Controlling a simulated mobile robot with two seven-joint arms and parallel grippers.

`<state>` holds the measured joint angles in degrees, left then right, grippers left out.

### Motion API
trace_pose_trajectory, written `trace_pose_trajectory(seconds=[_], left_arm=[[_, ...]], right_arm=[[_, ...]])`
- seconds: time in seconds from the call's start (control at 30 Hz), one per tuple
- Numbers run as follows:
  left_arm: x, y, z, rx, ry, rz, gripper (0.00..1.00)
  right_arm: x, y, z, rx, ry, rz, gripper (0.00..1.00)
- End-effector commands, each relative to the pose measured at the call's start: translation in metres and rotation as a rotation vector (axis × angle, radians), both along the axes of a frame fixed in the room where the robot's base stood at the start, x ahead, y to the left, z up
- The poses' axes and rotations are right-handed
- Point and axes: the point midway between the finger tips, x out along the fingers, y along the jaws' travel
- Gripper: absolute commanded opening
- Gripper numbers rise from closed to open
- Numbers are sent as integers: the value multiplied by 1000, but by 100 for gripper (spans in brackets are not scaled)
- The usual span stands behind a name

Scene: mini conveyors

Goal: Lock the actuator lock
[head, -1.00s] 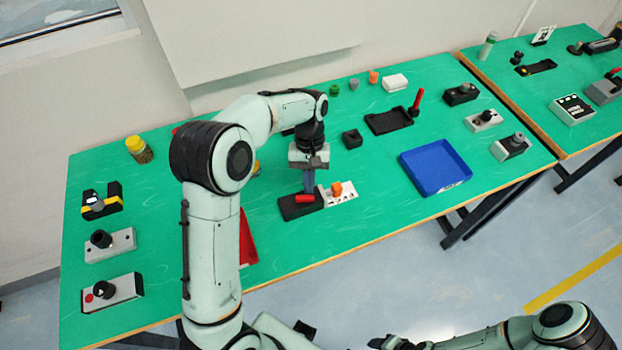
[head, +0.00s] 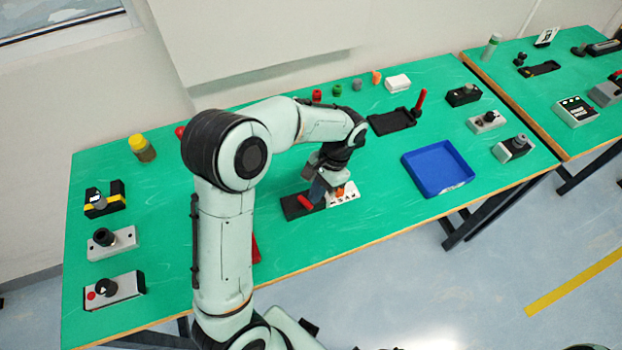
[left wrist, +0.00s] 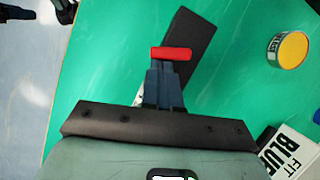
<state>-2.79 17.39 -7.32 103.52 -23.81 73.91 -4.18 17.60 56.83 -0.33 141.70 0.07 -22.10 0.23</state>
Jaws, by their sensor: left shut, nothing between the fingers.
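A black flat base (head: 291,208) with a red handle (head: 305,202) lies on the green table near its front edge, beside a white lettered plate (head: 347,196) with an orange piece (head: 340,191). My left gripper (head: 317,191) is shut and low at the red handle. In the left wrist view the shut fingers (left wrist: 164,85) point at the red handle (left wrist: 172,54), which lies across their tips. The black base (left wrist: 192,38) runs diagonally behind it. I cannot tell whether the fingers touch the handle. My right gripper is not clearly visible.
A blue tray (head: 411,163) and a black tray with a red lever (head: 393,122) are to the right. A yellow-lidded jar (head: 143,149) and several knob boxes stand at the left. Small coloured pieces line the back. A red item (head: 256,249) is partly behind my left arm.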

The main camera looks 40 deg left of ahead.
Motion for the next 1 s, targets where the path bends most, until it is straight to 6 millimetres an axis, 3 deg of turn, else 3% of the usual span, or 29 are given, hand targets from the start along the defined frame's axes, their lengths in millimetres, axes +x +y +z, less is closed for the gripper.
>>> trace_pose_trajectory(seconds=[0.5,1.0], left_arm=[[-11,-6,0,1,1,-297,0],[-12,-6,-1,0,1,-336,0]], right_arm=[[-3,0,-4,0,3,0,53],[-3,0,-4,0,3,0,53]])
